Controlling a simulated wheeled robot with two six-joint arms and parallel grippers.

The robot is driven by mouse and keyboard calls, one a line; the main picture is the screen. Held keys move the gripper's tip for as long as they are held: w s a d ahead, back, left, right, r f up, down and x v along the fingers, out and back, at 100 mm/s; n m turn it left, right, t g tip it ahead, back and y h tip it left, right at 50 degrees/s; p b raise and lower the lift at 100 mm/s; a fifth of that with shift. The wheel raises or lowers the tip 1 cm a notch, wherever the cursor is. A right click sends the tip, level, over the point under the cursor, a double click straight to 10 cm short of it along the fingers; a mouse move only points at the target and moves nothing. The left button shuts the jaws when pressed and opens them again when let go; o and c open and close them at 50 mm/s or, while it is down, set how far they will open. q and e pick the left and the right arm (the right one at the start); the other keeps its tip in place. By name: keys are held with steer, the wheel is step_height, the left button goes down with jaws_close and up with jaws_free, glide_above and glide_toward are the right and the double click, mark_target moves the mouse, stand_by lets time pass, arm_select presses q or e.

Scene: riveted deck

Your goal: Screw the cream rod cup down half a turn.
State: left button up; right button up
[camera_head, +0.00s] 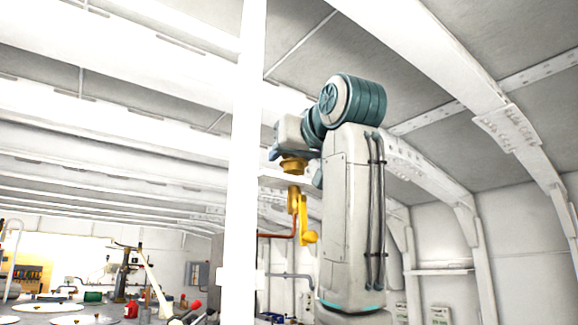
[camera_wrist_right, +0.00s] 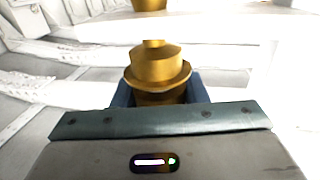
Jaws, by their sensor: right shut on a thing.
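My right gripper (camera_head: 292,157) is raised high in the middle of the head view. It is shut on a gold-coloured stepped cup (camera_head: 293,166), which looks brass rather than cream. In the right wrist view the same cup (camera_wrist_right: 158,68) sits between the blue fingers (camera_wrist_right: 160,95), with a wide rim and a narrower top. A gold stem (camera_wrist_right: 153,43) and another gold piece (camera_wrist_right: 150,5) are in line beyond it. The cup's lower part is hidden by the gripper. I see no clearly cream cup. My left gripper is not in view.
A yellow crank-shaped part (camera_head: 299,215) hangs just below the gripped cup. A white vertical post (camera_head: 245,160) stands left of my right arm. White ribs and beams (camera_head: 440,60) cross overhead. A cluttered work area (camera_head: 100,290) lies low at left.

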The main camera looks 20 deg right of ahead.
steer(key=shift+d+r+m+h+b, duration=0.1)
steer(key=shift+m+h+b, duration=0.3)
steer(key=shift+m+h, duration=0.6)
steer(key=shift+d+r+m+h+b, duration=0.1)
steer(key=shift+m+h+b, duration=0.35)
steer(key=shift+h, duration=0.95)
steer(key=shift+m+h, duration=0.25)
steer(key=shift+h, duration=0.05)
steer(key=o, duration=0.9)
steer(key=shift+o, duration=0.4)
steer(key=shift+w+f, duration=0.15)
steer(key=shift+s+f+b, duration=0.1)
steer(key=shift+s+b, duration=0.25)
steer(key=shift+s, duration=0.1)
steer(key=s+a+b, duration=0.1)
steer(key=s+b, duration=0.3)
steer(key=s, duration=0.5)
steer(key=shift+s+a, duration=0.3)
steer(key=shift+s, duration=0.1)
